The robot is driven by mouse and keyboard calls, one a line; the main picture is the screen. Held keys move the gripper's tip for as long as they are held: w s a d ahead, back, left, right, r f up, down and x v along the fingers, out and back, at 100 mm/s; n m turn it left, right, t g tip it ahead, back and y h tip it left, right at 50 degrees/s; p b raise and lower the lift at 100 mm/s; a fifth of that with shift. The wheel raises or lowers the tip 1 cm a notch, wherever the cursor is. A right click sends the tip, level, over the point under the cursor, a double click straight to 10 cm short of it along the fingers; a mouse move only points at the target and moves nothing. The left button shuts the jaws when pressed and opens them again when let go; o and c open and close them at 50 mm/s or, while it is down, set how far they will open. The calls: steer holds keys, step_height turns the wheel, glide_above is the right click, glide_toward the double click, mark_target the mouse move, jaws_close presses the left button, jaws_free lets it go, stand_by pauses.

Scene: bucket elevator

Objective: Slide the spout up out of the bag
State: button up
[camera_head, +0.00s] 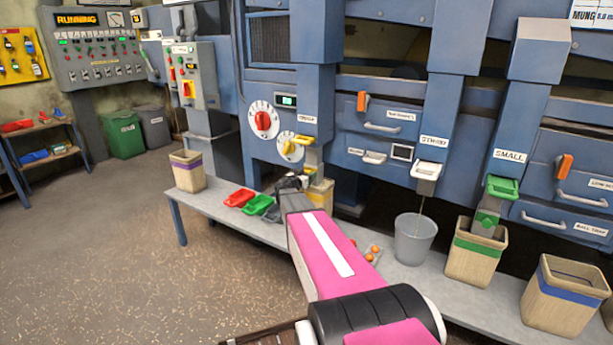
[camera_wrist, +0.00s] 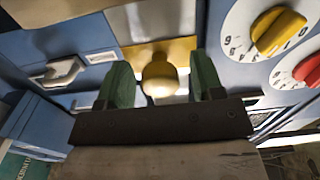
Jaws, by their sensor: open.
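The yellow spout (camera_head: 313,158) hangs under a blue chute at the middle of the machine, above a tan bag (camera_head: 321,194) with a yellow band. The bag is partly hidden by my arm, and I cannot tell how deep the spout reaches. My gripper (camera_head: 291,183) is at the spout's front, just left of the bag. In the wrist view, a round yellow knob (camera_wrist: 159,77) on the spout's yellow plate (camera_wrist: 178,50) lies between the two green fingers of my open gripper (camera_wrist: 157,82). Gaps show on both sides of the knob.
Red (camera_head: 239,198) and green (camera_head: 258,204) trays lie left on the grey bench (camera_head: 222,215). A grey bucket (camera_head: 414,240) and a green-banded bag (camera_head: 476,252) under the green spout (camera_head: 501,187) stand right. Dials (camera_head: 263,119) are on the panel nearby.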

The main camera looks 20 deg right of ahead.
mark_target(311, 150)
jaws_close()
step_height(311, 150, up, 10)
stand_by(0.4)
jaws_free()
steer(key=v, duration=1)
steer(key=shift+s+a, duration=0.25)
steer(key=shift+a, duration=0.1)
